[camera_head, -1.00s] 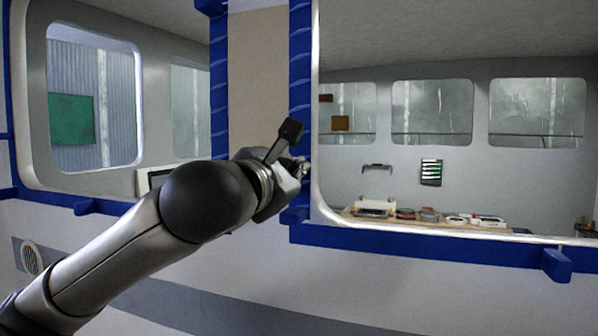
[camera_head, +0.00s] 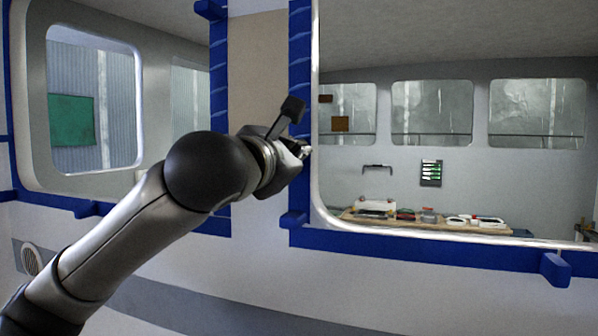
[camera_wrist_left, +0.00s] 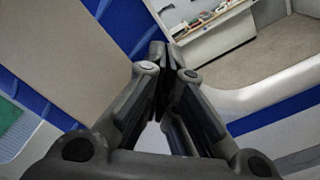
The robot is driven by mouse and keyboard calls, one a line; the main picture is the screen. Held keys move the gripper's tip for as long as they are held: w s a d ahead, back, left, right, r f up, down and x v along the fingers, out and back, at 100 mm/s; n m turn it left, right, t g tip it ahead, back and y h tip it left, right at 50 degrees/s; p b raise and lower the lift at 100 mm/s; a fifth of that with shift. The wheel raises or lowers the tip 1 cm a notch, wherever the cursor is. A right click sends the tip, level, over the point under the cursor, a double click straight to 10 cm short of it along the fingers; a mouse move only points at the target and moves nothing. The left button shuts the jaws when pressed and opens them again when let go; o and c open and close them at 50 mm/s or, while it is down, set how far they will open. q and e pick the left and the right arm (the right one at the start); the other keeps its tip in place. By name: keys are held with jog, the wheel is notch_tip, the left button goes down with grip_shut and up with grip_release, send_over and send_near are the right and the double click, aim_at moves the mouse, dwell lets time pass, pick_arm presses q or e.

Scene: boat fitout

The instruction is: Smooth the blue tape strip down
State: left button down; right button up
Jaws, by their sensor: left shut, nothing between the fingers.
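The blue tape strip (camera_head: 300,60) runs upright along the left side of the large window opening; it also shows at the top of the left wrist view (camera_wrist_left: 125,22). Slanted ridges show on its part above my gripper. Its lower part below my gripper looks plain. My left gripper (camera_head: 305,150) is shut and empty, with its fingertips over the strip at mid-height. In the left wrist view the closed fingertips (camera_wrist_left: 163,58) lie at the strip's edge. I cannot tell whether they touch it. Part of the strip is hidden behind the gripper. My right gripper is not in view.
A second blue strip (camera_head: 220,80) runs upright left of the beige panel (camera_head: 258,70). Blue tape (camera_head: 430,247) with a protruding tab (camera_head: 556,267) lines the window's lower edge. Beyond the opening is a bench (camera_head: 400,221) with several items.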

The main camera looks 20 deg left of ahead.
aim_at(299, 129)
pick_arm(q)
jog(key=shift+r, duration=0.3)
jog(key=shift+w+r+p, duration=0.1)
jog(key=shift+r+p, duration=0.6)
jog(key=shift+r, duration=1.05)
jog(key=shift+r, duration=0.1)
jog(key=shift+r, duration=0.4)
jog(key=shift+r, duration=0.15)
jog(key=shift+r+p, duration=0.8)
jog(key=shift+r, duration=0.95)
